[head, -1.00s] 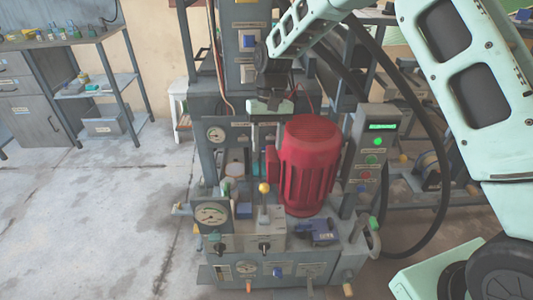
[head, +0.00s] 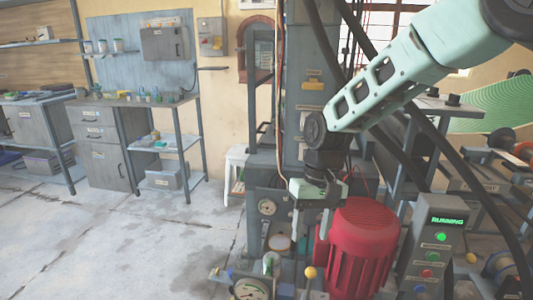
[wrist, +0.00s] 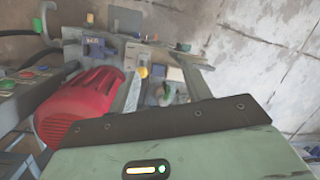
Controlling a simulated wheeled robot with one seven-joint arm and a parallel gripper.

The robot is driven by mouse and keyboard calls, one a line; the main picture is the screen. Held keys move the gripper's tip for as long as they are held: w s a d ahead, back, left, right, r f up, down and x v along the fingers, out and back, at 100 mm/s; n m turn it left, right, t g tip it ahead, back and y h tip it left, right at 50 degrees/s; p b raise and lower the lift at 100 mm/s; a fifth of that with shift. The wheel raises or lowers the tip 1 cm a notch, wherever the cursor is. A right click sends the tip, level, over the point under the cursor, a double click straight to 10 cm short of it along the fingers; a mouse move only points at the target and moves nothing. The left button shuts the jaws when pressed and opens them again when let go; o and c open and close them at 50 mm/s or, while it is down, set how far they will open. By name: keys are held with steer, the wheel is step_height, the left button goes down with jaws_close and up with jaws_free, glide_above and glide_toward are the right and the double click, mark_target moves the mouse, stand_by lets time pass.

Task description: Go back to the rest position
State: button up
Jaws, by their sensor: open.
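My gripper (head: 311,222) hangs pointing down at the end of my pale green arm, in front of the grey press column. Its two fingers are apart with nothing between them. The control box (head: 436,245) at the right has a lit green display reading "RUNNING".
A pressure gauge (head: 250,289) and a yellow-knobbed lever (head: 309,272) stand low at the front. Black hoses run past the column on the right. A white stool (head: 236,165) and a workbench (head: 135,100) stand to the left. The floor at left is clear.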

steer(key=s+d+r+n+t+p, duration=0.1)
steer(key=s+r+n, duration=0.15)
steer(key=s, duration=0.95)
steer(key=s+d+r+n+t, duration=0.1)
steer(key=s+r+n, duration=0.15)
steer(key=s, duration=0.95)
step_height(320, 180, up, 12)
steer(key=p, duration=1.2)
steer(key=shift+f+h, duration=0.25)
steer(key=shift+h, duration=0.15)
